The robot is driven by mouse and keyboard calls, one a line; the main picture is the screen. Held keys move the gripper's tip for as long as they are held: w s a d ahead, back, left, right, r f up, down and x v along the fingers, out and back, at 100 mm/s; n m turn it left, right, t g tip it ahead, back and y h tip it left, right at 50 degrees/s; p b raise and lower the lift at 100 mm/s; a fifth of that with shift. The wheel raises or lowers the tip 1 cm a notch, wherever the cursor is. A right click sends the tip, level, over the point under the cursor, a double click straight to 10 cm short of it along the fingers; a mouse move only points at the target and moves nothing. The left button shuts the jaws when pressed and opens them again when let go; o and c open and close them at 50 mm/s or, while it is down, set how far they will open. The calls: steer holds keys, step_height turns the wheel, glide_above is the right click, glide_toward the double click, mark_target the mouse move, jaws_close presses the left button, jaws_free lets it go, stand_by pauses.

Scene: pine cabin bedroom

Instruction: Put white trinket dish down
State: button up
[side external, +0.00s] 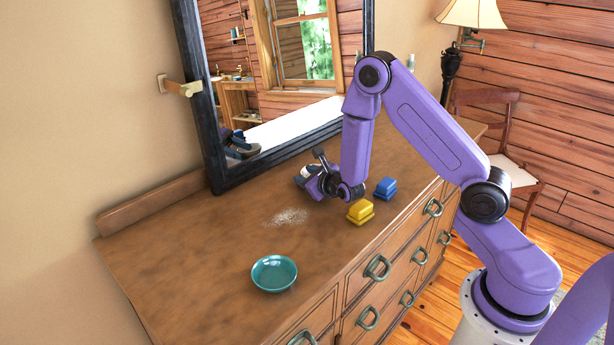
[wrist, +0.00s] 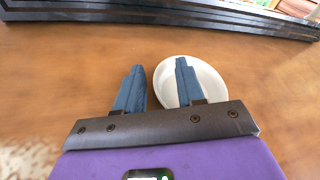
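The white trinket dish (wrist: 205,80) shows in the wrist view, with its left rim between my two fingers. My gripper (wrist: 160,75) is open: the right finger reaches over the inside of the dish and the left finger is outside it, with a clear gap between them. In the side view, my gripper is low over the dresser top near the mirror and mostly hides the dish; only a small pale part shows. The dish appears to rest on the dresser, but its underside is hidden.
On the wooden dresser (side external: 190,260) stand a teal bowl (side external: 274,273) at the front left, a yellow butter-dish-like block (side external: 360,211) and a blue one (side external: 385,187) right of my gripper. A pale powdery patch (side external: 290,216) lies between. The mirror (side external: 215,130) stands behind.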

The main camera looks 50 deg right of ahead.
steer(key=shift+r, duration=0.15)
steer(key=shift+s+a+r, duration=0.1)
steer(key=shift+s, duration=0.1)
steer(key=shift+v, duration=5.7)
